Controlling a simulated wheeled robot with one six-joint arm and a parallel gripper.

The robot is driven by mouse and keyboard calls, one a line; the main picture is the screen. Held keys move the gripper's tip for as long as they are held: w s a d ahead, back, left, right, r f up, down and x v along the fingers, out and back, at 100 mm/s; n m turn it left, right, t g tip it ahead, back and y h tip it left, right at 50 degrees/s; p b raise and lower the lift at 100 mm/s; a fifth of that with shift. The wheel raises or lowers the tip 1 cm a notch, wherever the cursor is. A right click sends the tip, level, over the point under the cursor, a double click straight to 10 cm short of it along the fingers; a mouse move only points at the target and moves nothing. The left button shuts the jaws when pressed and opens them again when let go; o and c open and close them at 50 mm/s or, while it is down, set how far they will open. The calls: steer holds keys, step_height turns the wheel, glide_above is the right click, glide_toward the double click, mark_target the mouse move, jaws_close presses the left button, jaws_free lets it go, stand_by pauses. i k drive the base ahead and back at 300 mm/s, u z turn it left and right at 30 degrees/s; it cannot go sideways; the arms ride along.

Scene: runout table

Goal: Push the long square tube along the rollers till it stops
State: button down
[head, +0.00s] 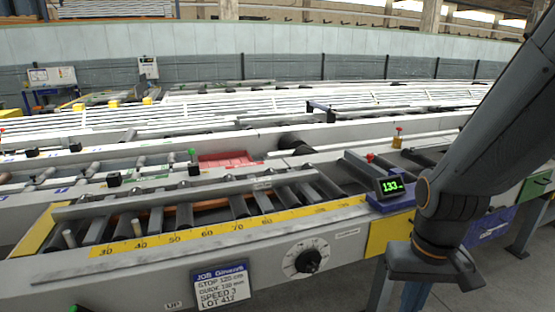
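A long grey square tube (185,195) lies lengthwise over the dark rollers (238,205) of the near runout table. My gripper (436,267) is at the lower right, in front of the table's near side and well apart from the tube. Its fingers cannot be made out, so its opening is unclear.
A yellow scale (180,236) runs along the near rail (140,269). A dial (307,259) and a job card (221,284) are on the front.

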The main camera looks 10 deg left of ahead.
mark_target(61, 214)
steer(key=u, duration=1.95)
steer(key=i, duration=0.7)
steer(key=u, duration=0.95)
steer(key=i, duration=1.9)
steer(key=z, duration=0.8)
